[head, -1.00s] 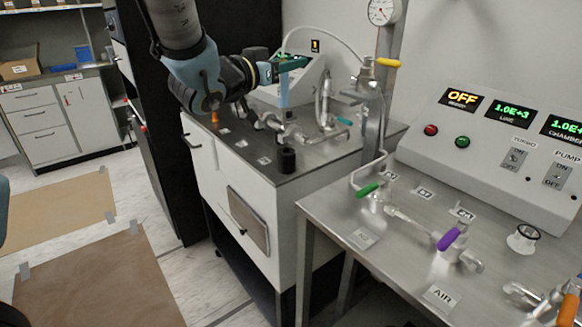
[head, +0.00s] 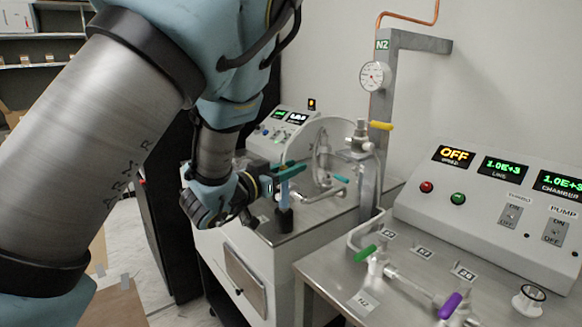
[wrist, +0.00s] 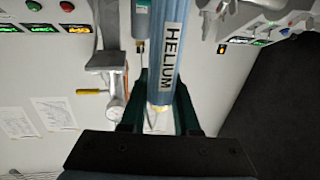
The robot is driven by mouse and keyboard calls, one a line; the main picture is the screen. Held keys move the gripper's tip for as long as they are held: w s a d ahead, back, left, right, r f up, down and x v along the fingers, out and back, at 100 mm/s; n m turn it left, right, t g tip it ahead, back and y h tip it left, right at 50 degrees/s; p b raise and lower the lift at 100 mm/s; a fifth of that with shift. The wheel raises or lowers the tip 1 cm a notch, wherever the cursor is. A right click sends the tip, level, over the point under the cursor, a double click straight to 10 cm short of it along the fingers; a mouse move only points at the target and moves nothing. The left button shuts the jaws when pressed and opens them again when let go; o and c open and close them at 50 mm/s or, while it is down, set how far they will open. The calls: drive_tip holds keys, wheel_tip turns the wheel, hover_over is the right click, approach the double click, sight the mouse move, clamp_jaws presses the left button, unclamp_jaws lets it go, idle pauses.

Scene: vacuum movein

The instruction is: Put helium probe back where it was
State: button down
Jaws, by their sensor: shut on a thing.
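The helium probe (head: 284,190) is a light blue upright rod. Its HELIUM label faces the camera in the wrist view (wrist: 168,50). My gripper (head: 289,168), with dark green fingers, is shut on the probe; the fingers lie on both sides of it in the wrist view (wrist: 160,103). A short black cylindrical holder (head: 284,221) stands on the cart top, right below the probe. In the head view the probe's lower end meets the holder's top; I cannot tell whether it is inside or just above.
The white cart (head: 238,262) carries metal piping and a console (head: 290,124) behind the probe. A steel bench (head: 335,283) with coloured-handled valves and a control panel (head: 490,205) stands at right. A gauge (head: 374,76) hangs on a post. My arm covers the left.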

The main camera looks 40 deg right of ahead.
drive_tip(key=shift+f+b, duration=0.25)
drive_tip(key=shift+b, duration=0.15)
drive_tip(key=c, duration=0.6)
unclamp_jaws()
drive_tip(key=shift+c, duration=0.2)
drive_tip(key=s+a+b, duration=0.1)
drive_tip(key=a+b, duration=0.6)
drive_tip(key=a, duration=0.5)
drive_tip(key=shift+s+r, duration=0.25)
drive_tip(key=shift+s, duration=0.1)
